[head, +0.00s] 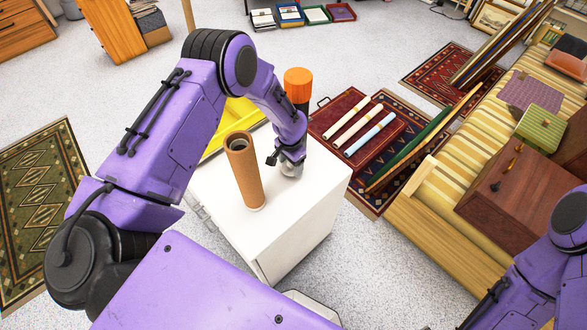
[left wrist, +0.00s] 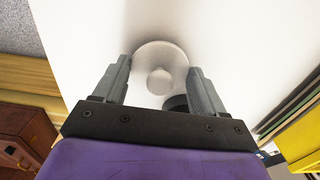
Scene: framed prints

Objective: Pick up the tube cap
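The tube cap (left wrist: 160,72) is a pale round disc with a small knob, lying on the white cabinet top (left wrist: 210,30). In the head view the cap (head: 291,168) shows partly below my left gripper (head: 285,160). In the left wrist view the two fingers of my left gripper (left wrist: 158,80) are spread, one on each side of the cap. I cannot tell whether they touch it. A brown cardboard tube (head: 245,175) stands upright, open at its top, left of the gripper.
A dark cylinder with an orange top (head: 298,85) stands behind my left wrist. A yellow object (head: 232,118) is beside the white cabinet. A dark red case with rolled tubes (head: 358,125) lies to the right. A striped bench (head: 465,150) carries a brown box (head: 520,190).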

